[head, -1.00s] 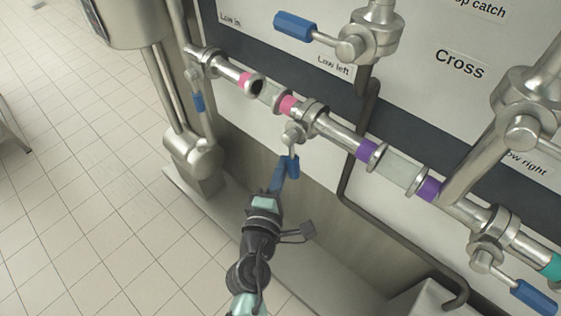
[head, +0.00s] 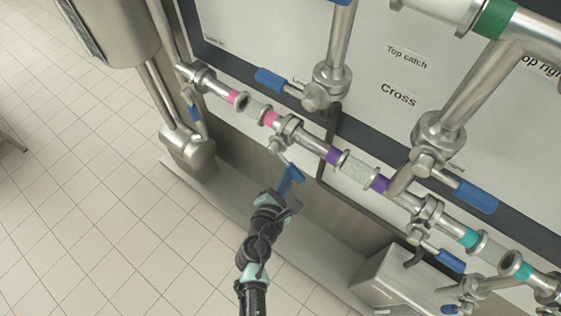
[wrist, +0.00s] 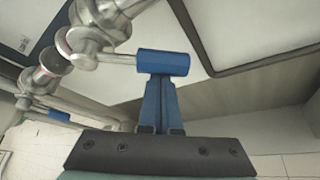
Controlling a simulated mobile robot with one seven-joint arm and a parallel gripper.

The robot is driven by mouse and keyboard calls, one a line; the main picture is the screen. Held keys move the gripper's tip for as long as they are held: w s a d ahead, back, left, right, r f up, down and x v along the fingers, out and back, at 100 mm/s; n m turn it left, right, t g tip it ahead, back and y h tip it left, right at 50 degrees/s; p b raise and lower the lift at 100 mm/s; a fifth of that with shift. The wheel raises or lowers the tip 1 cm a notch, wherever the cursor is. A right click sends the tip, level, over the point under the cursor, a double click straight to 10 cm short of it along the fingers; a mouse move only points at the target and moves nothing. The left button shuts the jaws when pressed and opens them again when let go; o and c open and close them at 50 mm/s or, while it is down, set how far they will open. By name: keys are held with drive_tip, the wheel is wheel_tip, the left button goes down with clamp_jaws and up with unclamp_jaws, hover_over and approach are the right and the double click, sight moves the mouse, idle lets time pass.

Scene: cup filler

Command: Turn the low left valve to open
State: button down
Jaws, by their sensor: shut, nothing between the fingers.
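The low left valve (head: 284,134) sits on the lower pipe between the pink and purple bands. Its lever has a blue handle (head: 297,174) that points down and to the right in the head view. In the wrist view the handle (wrist: 163,63) lies level across the picture, its metal stem running left to the valve body. My gripper (head: 288,184) is shut with nothing between its blue fingers. In the wrist view the fingertips (wrist: 158,82) meet the handle's lower edge and seem to touch it; the exact contact is hidden.
A dark bent pipe (head: 322,165) runs down the panel right of the valve. Another blue-handled valve (head: 272,80) is above, and the low right valve handle (head: 450,261) is to the right. A metal ledge (head: 240,215) runs along the base.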

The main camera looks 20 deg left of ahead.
sight(295, 175)
drive_tip(key=r+n+p, duration=0.1)
drive_tip(key=p, duration=0.1)
drive_tip(key=d+r+h+p, duration=0.1)
drive_tip(key=p, duration=0.1)
drive_tip(key=d+r+n+g+h+p, duration=0.1)
drive_tip(key=p, duration=0.1)
drive_tip(key=shift+s+r+n, duration=0.2)
drive_tip(key=shift+r+n, duration=0.1)
drive_tip(key=n+h+p, duration=0.1)
drive_tip(key=p, duration=0.1)
drive_tip(key=r+n+g+h+p, duration=0.1)
drive_tip(key=shift+s+d+r+p, duration=0.15)
drive_tip(key=shift+d+r+p, duration=0.15)
drive_tip(key=shift+p, duration=0.1)
drive_tip(key=f+b, duration=0.4)
drive_tip(key=f, duration=0.1)
drive_tip(key=shift+w+d+f+b, duration=0.15)
drive_tip(key=shift+w+b, duration=0.15)
drive_tip(key=shift+b, duration=0.05)
drive_tip(key=p+v, duration=0.2)
drive_tip(key=v, duration=0.8)
drive_tip(key=shift+r, duration=0.55)
